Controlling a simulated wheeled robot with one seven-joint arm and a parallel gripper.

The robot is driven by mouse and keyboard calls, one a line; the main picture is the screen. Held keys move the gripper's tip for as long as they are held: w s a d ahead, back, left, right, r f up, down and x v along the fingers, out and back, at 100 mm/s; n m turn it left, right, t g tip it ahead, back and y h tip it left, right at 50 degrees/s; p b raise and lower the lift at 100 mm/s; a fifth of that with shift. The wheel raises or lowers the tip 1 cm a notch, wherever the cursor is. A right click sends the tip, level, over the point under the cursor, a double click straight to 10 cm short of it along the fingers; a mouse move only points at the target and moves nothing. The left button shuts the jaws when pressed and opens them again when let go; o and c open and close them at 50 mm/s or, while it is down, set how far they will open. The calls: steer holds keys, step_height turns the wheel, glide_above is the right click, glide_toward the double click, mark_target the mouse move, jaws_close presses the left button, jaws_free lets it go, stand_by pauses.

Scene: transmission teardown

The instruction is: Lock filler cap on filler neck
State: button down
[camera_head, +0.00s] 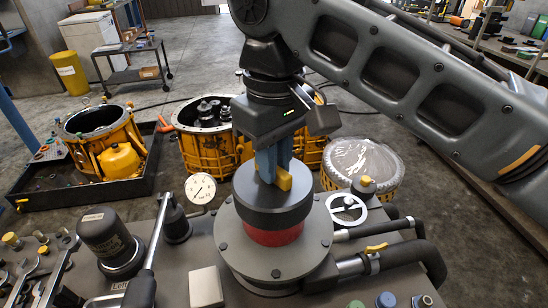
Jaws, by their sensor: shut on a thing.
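The filler cap (262,205) is a thick dark grey disc in the middle of the picture. It sits level on top of the filler neck, whose red band (275,237) shows just below the cap. The neck rises from a round grey bolted flange (236,248) on the bench top. My gripper (274,172) points down from above, shut on the cap's raised grip at the centre. Blue and yellow parts show there, and the jaws partly hide the grip. The joint between cap and neck shows only from the near side.
Hoses with a yellow-handled valve (376,248) run right of the flange. A dial gauge (200,188), a black filter canister (106,238), a lever and wrenches lie left. A pale block (206,287) stands in front. Yellow housings (205,143) stand on the floor behind.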

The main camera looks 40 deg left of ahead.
steer(key=shift+f+p, duration=0.35)
steer(key=shift+p, duration=0.05)
stand_by(0.9)
steer(key=c, duration=0.6)
jaws_free()
step_height(320, 180, up, 3)
steer(key=p, duration=0.3)
steer(key=shift+r, duration=2)
steer(key=shift+c, duration=0.4)
